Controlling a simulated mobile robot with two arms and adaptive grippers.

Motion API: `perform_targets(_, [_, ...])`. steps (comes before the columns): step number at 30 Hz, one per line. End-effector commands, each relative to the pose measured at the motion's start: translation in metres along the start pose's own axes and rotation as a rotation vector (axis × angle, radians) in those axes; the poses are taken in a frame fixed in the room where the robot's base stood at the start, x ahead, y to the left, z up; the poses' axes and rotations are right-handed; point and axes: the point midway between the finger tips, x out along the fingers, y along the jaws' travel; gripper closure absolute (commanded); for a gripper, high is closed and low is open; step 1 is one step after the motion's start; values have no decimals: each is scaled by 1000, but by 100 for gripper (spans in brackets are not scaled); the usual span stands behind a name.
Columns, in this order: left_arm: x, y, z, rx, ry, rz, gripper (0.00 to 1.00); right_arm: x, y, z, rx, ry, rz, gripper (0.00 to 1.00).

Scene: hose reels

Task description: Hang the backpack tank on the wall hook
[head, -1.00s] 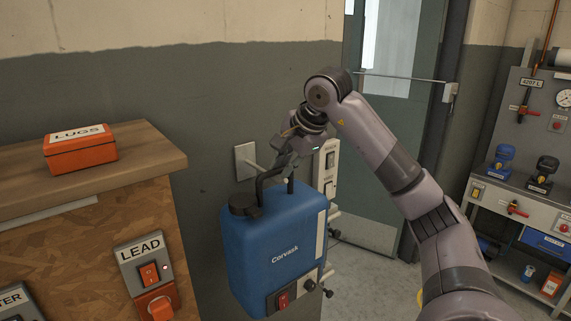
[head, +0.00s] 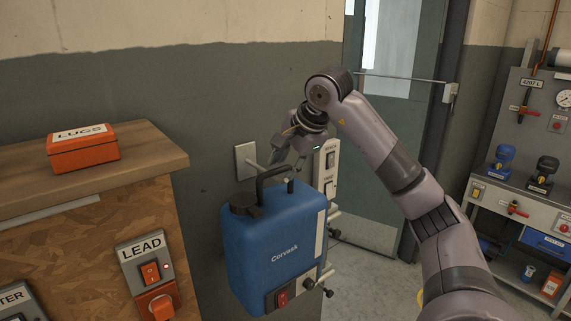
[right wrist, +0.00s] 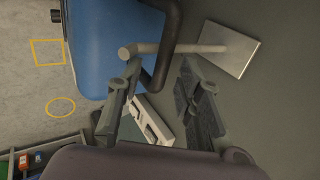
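The blue backpack tank (head: 275,250), with a black cap and black carry handle (head: 262,183), is upright against the wall in the head view. The wall hook has a pale square plate (head: 245,160) and a peg. In the right wrist view the peg (right wrist: 195,49) crosses the handle (right wrist: 172,55) and appears to pass through it; the plate (right wrist: 230,48) and blue tank (right wrist: 108,40) also show. My right gripper (head: 285,149) is just above the handle. Its fingers are apart, with nothing gripped between them, in the right wrist view (right wrist: 160,88). My left gripper is not in view.
A wooden cabinet (head: 130,158) with an orange LUGS box (head: 83,148) and a LEAD switch panel (head: 148,265) stands left of the tank. A pale switch unit (head: 328,168) is close behind the right gripper. A door (head: 388,130) and a workbench stand to the right.

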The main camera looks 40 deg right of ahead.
Motion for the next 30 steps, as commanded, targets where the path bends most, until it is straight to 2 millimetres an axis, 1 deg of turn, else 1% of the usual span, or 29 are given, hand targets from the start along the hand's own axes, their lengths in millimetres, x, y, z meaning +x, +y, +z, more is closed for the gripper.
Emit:
perform_targets(6, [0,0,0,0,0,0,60,1,1,0,0,0,3,64])
perform_targets(7, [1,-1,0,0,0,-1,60,4,3,0,-2,1,14,64])
perform_targets(11, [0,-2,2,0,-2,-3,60,-1,2,0,-2,1,9,64])
perform_targets(14, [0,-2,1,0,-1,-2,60,-13,0,0,-1,1,4,64])
perform_targets(17, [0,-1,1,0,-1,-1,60,-33,0,0,-2,2,1,64])
perform_targets(21, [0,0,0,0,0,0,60,-66,0,-1,0,1,-2,64])
perform_targets(24, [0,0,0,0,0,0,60,-82,-1,-1,0,1,-1,64])
perform_targets(26, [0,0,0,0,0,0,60,-92,-1,-1,0,0,-2,64])
perform_targets(30, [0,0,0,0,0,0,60,-104,-1,0,-1,2,-1,64])
